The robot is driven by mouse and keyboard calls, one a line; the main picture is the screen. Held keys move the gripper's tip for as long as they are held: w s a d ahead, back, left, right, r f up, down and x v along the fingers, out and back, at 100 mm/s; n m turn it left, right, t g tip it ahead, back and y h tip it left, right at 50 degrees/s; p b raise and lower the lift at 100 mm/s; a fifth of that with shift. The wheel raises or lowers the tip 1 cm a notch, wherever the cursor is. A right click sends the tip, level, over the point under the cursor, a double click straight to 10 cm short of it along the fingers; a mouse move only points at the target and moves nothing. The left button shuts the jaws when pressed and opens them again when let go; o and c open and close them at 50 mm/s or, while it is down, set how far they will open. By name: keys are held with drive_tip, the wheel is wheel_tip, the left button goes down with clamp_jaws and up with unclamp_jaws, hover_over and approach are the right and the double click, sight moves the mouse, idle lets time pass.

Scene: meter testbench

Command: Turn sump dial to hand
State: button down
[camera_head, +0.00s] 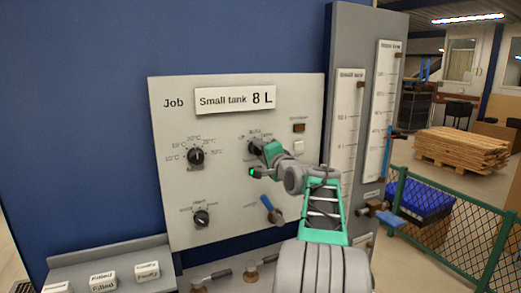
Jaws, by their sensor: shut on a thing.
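The panel (235,200) is pale grey and upright, with several black knobs and a card reading "Small tank 8 L". A black dial (252,147) in the upper middle has small markings above it, one of which looks like "Auto". My gripper (255,150) is at this dial and shut on it, reaching in from the lower right. Its green and grey parts hide most of the dial, its pointer and any label below it, so I cannot read its setting.
A temperature knob (196,156) and a lower knob (201,218) sit to the left. A blue-handled lever (270,209) is below my gripper. Small switches (299,128) and tall gauges (347,125) stand to the right. Labelled blocks (103,281) lie on a ledge at lower left.

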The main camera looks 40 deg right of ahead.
drive_tip(key=shift+m, duration=0.5)
drive_tip(key=c, duration=0.9)
unclamp_jaws()
drive_tip(key=shift+s, duration=0.1)
drive_tip(key=b+v, duration=0.2)
drive_tip(key=v, duration=0.5)
drive_tip(key=shift+s, duration=0.35)
drive_tip(key=shift+a, duration=0.1)
